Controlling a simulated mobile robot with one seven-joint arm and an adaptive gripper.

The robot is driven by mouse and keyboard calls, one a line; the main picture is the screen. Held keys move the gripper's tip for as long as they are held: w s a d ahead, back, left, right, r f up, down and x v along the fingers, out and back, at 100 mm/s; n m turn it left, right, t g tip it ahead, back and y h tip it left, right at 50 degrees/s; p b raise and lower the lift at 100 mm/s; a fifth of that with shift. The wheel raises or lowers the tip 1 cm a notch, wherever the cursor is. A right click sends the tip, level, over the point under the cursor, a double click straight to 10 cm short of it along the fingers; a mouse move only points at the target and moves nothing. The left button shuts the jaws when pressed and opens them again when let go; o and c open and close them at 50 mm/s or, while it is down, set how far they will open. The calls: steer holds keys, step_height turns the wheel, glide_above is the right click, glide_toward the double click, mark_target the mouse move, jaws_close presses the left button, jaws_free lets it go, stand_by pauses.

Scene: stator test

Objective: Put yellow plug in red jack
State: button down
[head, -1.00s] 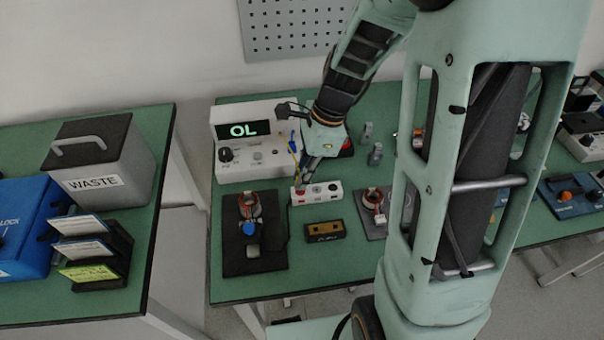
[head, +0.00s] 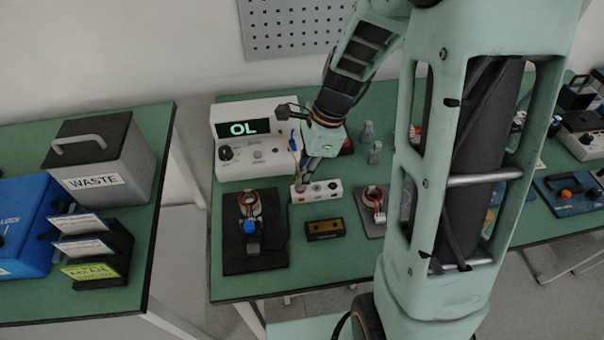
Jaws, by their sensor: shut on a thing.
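My gripper (head: 301,181) points down at the left end of a small white jack box (head: 328,195) on the middle green bench. It is shut on the yellow plug, which is mostly hidden by the fingers. The yellow lead (head: 294,147) runs up beside the gripper toward the meter. The red jack (head: 298,189) shows as a small red patch at the left end of the box, just under the fingertips. I cannot tell whether the plug is touching or inside the jack.
A white meter reading OL (head: 228,160) stands behind the gripper. A black mat with a wound stator (head: 240,262) lies left of the box, and a dark brown block (head: 325,229) lies in front. My arm hides part of the bench's right side.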

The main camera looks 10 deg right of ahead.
steer(key=shift+f+b, duration=0.3)
steer(key=shift+f, duration=0.6)
stand_by(0.7)
steer(key=c, duration=1.8)
jaws_free()
steer(key=shift+c, duration=0.2)
steer(key=v, duration=1.2)
